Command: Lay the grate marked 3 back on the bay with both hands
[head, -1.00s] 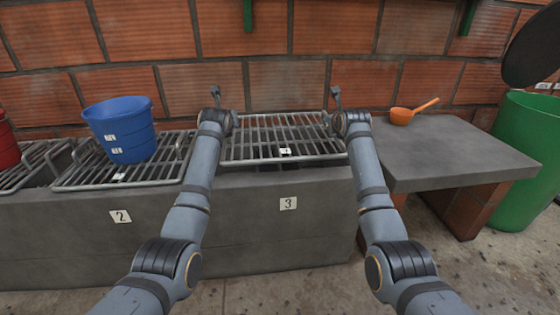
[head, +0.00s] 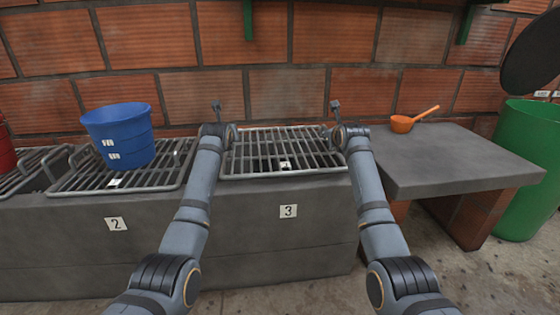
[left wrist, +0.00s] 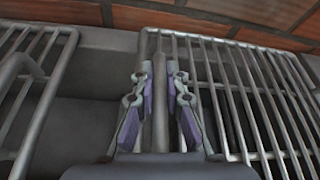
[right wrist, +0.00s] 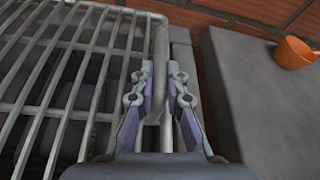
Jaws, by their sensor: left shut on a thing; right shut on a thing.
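The grate marked 3 (head: 262,160) is a grey metal rack with a small white tag at its front. It lies level over bay 3 (head: 320,205), its front bar close along the bay's top edge. I cannot tell whether it rests fully on the bay all round. My left gripper (left wrist: 160,80) is shut on the grate's left handle bar (left wrist: 160,110). My right gripper (right wrist: 160,80) is shut on the grate's right handle bar (right wrist: 166,125). In the head view my wrists partly hide both handles.
A blue bucket (head: 120,130) stands on the neighbouring grate (head: 75,182) of bay 2. To the right is a grey slab (head: 445,160) with an orange dipper (head: 402,124). A green bin (head: 520,185) stands far right. A brick wall (head: 280,90) closes the back.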

